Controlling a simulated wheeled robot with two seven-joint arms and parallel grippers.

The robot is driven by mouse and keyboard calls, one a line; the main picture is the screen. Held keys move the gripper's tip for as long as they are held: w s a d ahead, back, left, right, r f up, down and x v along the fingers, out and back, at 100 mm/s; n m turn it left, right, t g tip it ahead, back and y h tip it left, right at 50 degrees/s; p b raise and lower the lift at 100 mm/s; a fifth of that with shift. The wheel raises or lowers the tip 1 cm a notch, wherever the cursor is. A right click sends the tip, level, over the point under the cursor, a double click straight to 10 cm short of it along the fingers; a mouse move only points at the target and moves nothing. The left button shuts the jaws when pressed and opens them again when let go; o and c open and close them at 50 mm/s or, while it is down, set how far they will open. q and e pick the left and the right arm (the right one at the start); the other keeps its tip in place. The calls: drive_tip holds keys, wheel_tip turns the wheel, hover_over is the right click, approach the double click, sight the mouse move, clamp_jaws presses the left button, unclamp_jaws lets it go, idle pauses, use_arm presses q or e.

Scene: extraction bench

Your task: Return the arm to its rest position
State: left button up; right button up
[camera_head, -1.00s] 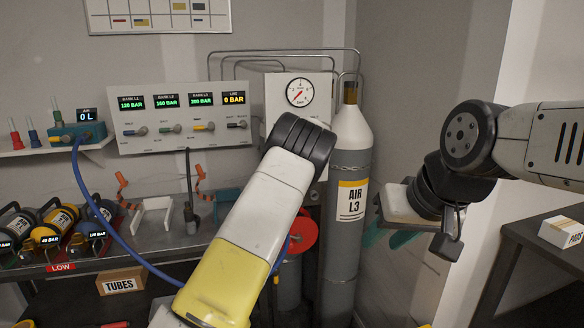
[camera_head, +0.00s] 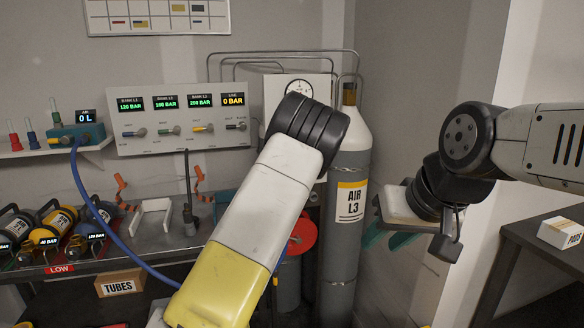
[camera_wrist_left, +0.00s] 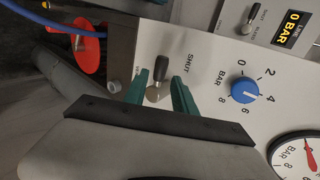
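My left arm (camera_head: 255,215) rises from the bottom middle in the head view. Its black joint is in front of the panel area and hides the left gripper there. In the left wrist view the left gripper (camera_wrist_left: 160,76) shows two teal fingers apart, one on each side of a black-tipped valve lever (camera_wrist_left: 160,67) by the word SHUT. I cannot tell whether they touch it. My right gripper (camera_head: 386,238) hangs at the right of the head view, partly behind my right arm. Its teal fingers look apart and empty.
A grey cylinder labelled AIR L3 (camera_head: 348,240) stands just right of my left arm. The gauge (camera_head: 299,88) is partly hidden by that arm. A blue hose (camera_head: 100,215) loops on the left. A table (camera_head: 540,228) with a PADS box (camera_head: 562,232) is at right.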

use_arm(q)
drive_tip(key=shift+v, duration=1.1)
drive_tip(key=s+a+r+n+g+h, duration=0.2)
drive_tip(key=s+a+n, duration=0.4)
drive_tip(key=s, duration=0.4)
drive_tip(key=s+a+r+n+g+h, duration=0.1)
drive_tip(key=s+a+r+n+g, duration=0.15)
drive_tip(key=s+a, duration=0.7)
drive_tip(key=s+d+n+h, duration=0.2)
drive_tip(key=s+n, duration=0.3)
drive_tip(key=s, duration=2.7)
drive_tip(key=shift+d+h, duration=0.4)
drive_tip(key=shift+d, duration=0.3)
